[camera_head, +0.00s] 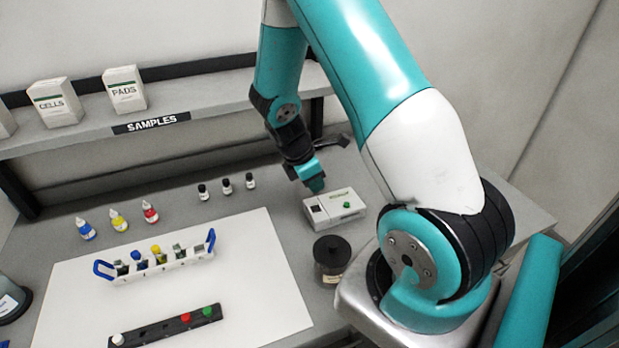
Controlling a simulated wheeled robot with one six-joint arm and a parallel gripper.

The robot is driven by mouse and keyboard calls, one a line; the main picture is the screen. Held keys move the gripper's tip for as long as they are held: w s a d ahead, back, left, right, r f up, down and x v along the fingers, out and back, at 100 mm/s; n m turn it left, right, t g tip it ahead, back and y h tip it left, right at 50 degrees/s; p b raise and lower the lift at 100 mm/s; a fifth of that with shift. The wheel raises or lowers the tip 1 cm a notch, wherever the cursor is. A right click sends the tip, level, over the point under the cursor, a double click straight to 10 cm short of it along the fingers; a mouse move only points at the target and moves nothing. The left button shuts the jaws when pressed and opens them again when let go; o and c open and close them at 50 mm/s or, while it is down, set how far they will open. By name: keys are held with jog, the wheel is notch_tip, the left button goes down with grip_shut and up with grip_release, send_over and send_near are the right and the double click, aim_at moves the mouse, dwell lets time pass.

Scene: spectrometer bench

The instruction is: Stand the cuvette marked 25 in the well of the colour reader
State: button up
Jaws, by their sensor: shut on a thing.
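My gripper (315,186) is just above and behind that left part, pointing down. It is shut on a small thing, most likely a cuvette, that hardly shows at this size. No mark 25 can be read. A white rack (172,269) with blue end handles stands on the white mat and holds several cuvettes with coloured or dark contents.
A dark lidded jar (332,258) stands just in front of the reader. Three small dark-capped vials (226,186) and three dropper bottles (119,220) stand behind the mat (255,270). A black strip (168,327) with coloured knobs lies in front. The SAMPLES shelf (215,101) overhangs the back.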

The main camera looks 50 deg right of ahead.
jog(key=shift+s+d+r+p, duration=0.1)
jog(key=shift+d+p, duration=0.1)
jog(key=shift+p, duration=0.1)
jog(key=shift+f+b, duration=1.65)
jog(key=shift+f, duration=0.9)
jog(key=shift+f, duration=0.1)
jog(key=shift+f+b, duration=0.75)
jog(key=shift+f, duration=0.4)
jog(key=shift+r, duration=0.15)
jog(key=shift+r+p, duration=1)
jog(key=shift+p, duration=0.1)
jog(key=shift+f, duration=0.3)
jog(key=shift+f+b, duration=0.55)
jog(key=shift+f, duration=0.2)
